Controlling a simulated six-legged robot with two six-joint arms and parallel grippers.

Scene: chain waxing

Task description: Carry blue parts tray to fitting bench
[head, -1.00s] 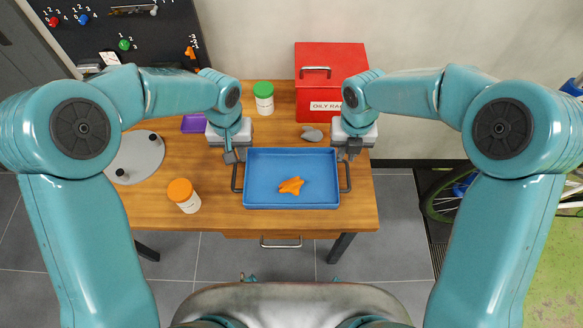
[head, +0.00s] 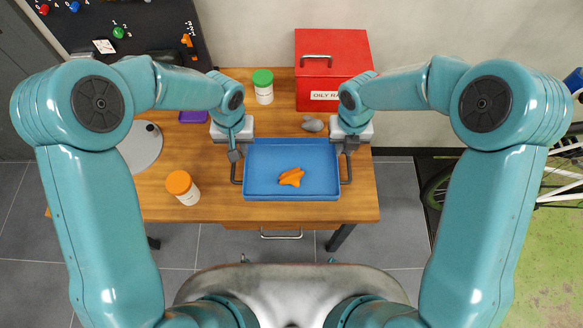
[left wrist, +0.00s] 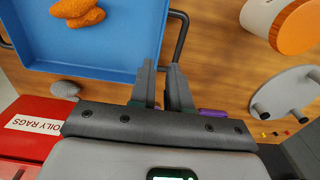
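The blue parts tray (head: 262,189) lies level over the wooden bench, with orange parts (head: 291,177) inside. It has a dark handle on each short side. My left gripper (head: 236,155) is at the tray's left handle (head: 235,172). In the left wrist view, the handle bar (left wrist: 181,42) runs down between the fingers of my left gripper (left wrist: 163,68), which look closed on it. My right gripper (head: 350,146) is at the right handle (head: 348,171), and its fingers look closed there. I cannot tell whether the tray touches the bench.
The wooden bench (head: 230,211) also carries an orange-lidded jar (head: 183,188), a green-lidded jar (head: 263,87), a grey lump (head: 312,124), a round grey plate (head: 143,147) and a purple item (head: 192,117). A red oily rags box (head: 333,68) stands behind. A bicycle wheel (head: 436,190) is right.

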